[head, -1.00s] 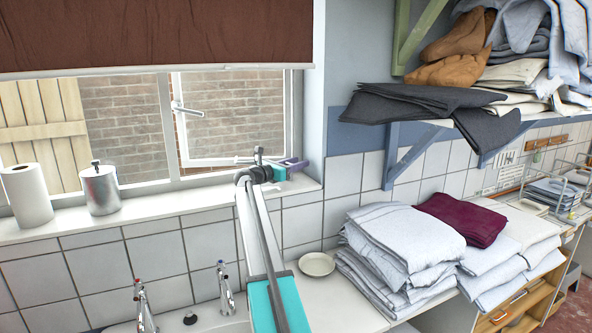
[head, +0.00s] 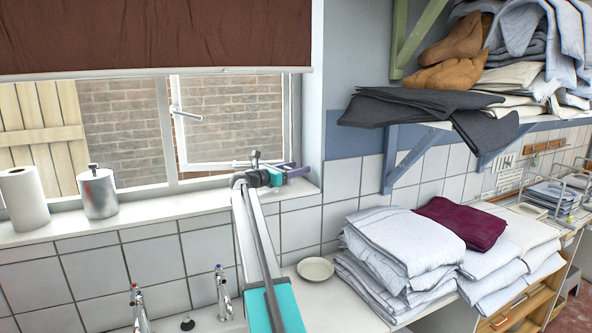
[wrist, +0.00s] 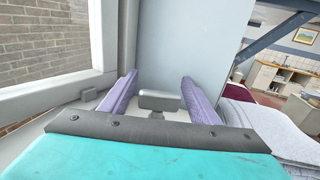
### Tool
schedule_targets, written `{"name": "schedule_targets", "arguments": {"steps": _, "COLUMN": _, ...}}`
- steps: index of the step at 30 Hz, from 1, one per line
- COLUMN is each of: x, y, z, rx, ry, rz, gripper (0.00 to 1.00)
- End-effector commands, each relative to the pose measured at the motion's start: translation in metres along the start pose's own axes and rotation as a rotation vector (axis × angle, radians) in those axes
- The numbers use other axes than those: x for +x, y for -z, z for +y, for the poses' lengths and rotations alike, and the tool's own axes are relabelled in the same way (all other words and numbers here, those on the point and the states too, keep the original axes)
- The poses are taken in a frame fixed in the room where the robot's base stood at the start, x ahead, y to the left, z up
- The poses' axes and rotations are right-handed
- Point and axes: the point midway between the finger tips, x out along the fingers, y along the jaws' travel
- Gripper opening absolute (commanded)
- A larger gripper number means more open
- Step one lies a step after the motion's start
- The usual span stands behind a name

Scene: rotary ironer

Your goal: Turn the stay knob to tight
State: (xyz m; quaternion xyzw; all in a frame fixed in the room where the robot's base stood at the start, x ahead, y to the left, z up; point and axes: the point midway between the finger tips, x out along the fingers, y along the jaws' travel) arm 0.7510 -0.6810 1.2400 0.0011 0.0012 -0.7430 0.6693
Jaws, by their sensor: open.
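The stay knob (wrist: 160,100) is a small grey block on a short stem, seen in the wrist view just above the sill by the window's right side. My gripper (wrist: 159,86) is open, with one purple finger on each side of the knob. Gaps show between the knob and both fingers. In the head view my gripper (head: 299,171) is at the right end of the sill, pointing right, and I cannot make out the knob there. The knob's setting cannot be read.
The window sash (head: 228,120) stands beside the gripper, and the wall reveal (wrist: 190,45) is just beyond it. A paper roll (head: 24,198) and a metal canister (head: 98,192) stand on the sill (head: 160,206). Folded linen (head: 400,240) and a dish (head: 315,269) lie below right.

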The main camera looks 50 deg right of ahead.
Motion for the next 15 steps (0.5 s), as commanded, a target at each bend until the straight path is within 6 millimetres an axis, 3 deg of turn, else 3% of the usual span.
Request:
{"name": "schedule_targets", "arguments": {"steps": 8, "x": -0.005, "y": -0.001, "z": 0.000, "rx": 0.001, "ry": -0.002, "rz": -0.002, "gripper": 0.56}}
{"name": "schedule_targets", "arguments": {"steps": 15, "x": -0.030, "y": 0.000, "z": 0.000, "rx": 0.001, "ry": -0.003, "rz": -0.003, "gripper": 0.56}}
